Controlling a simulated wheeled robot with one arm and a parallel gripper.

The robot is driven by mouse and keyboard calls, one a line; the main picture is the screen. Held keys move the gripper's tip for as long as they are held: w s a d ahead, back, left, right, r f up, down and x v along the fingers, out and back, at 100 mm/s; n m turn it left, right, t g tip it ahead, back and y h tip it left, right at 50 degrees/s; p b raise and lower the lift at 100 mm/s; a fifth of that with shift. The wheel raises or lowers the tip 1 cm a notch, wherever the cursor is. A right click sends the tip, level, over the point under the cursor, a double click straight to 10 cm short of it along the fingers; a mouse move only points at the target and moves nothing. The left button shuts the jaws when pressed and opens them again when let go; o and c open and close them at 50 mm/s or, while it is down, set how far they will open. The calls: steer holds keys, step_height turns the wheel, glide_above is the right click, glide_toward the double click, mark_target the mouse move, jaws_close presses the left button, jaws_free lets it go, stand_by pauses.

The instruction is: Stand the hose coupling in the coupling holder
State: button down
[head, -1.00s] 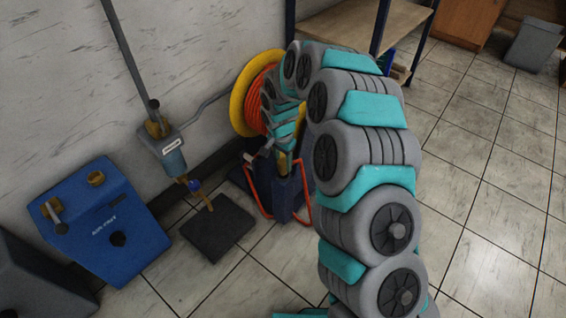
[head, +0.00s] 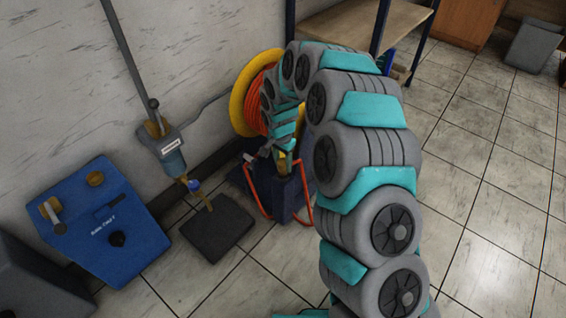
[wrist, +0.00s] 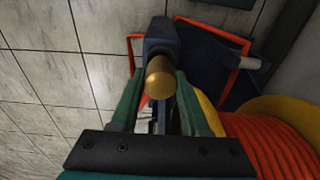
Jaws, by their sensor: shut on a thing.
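The hose coupling (wrist: 160,77) shows in the wrist view as a rounded brass-coloured piece. My gripper (wrist: 160,92) is shut on it, with a green finger on each side. Just beyond it is a dark upright block (wrist: 161,38), possibly the coupling holder; I cannot tell whether the coupling touches it. In the head view my gripper (head: 284,153) is low in front of the hose reel, above a dark blue stand (head: 290,197) with an orange tube frame. My arm and fingers hide most of the coupling there.
A yellow reel with orange hose (head: 247,102) stands by the wall, close beside my gripper. A blue machine (head: 100,222), a wall-mounted pipe unit (head: 170,157) and a dark floor plate (head: 217,228) are to the left.

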steer(key=shift+f+b, duration=0.5)
steer(key=shift+f, duration=0.65)
stand_by(1.4)
stand_by(0.4)
steer(key=shift+c, duration=1.5)
jaws_free()
